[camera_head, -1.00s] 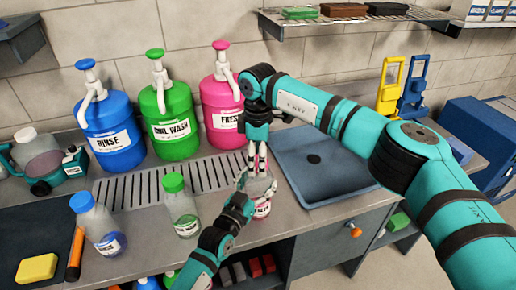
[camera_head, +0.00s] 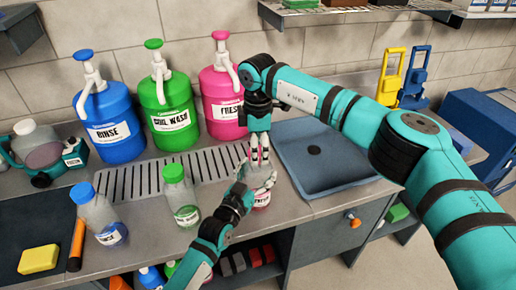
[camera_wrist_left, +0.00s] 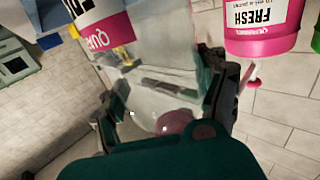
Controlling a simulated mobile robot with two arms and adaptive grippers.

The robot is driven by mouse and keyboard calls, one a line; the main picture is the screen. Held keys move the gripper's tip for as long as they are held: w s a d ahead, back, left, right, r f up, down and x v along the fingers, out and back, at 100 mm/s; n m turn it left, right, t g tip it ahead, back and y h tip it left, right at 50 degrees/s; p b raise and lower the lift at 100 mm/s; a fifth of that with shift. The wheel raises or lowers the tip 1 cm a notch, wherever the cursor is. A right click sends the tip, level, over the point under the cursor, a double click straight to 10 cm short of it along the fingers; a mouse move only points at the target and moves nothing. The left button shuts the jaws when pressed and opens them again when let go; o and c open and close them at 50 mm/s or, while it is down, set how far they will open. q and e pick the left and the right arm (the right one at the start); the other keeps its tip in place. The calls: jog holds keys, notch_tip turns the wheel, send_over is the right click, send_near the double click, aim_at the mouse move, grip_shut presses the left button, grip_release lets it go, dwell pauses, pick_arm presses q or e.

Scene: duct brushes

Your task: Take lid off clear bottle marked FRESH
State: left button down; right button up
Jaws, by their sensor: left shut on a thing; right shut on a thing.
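The clear bottle marked FRESH (camera_head: 262,198) stands near the counter's front edge, left of the sink, with pink on its lower label. My left gripper (camera_head: 256,182) is shut on its body from the front left. In the left wrist view the clear bottle (camera_wrist_left: 160,65) is between the left fingers (camera_wrist_left: 165,105), its pink and white label in the upper left. My right gripper (camera_head: 260,160) points down from above, its fingers shut at the bottle's top.
Large blue RINSE (camera_head: 113,132), green COIL WASH (camera_head: 172,122) and pink FRESH (camera_head: 225,112) pump jugs stand behind a drain grate (camera_head: 140,182). Blue-capped (camera_head: 105,228) and green-capped (camera_head: 185,210) bottles stand to the left. The sink (camera_head: 325,165) is to the right.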

jog(key=n, duration=0.6)
jog(key=shift+n, duration=0.4)
jog(key=n, duration=0.6)
jog(key=shift+r, duration=0.1)
jog(key=n, duration=1.3)
jog(key=shift+n, duration=0.3)
jog(key=n, duration=1.9)
jog(key=shift+r+n, duration=0.1)
jog(key=shift+n, duration=0.2)
jog(key=n, duration=0.5)
jog(key=shift+n, duration=0.4)
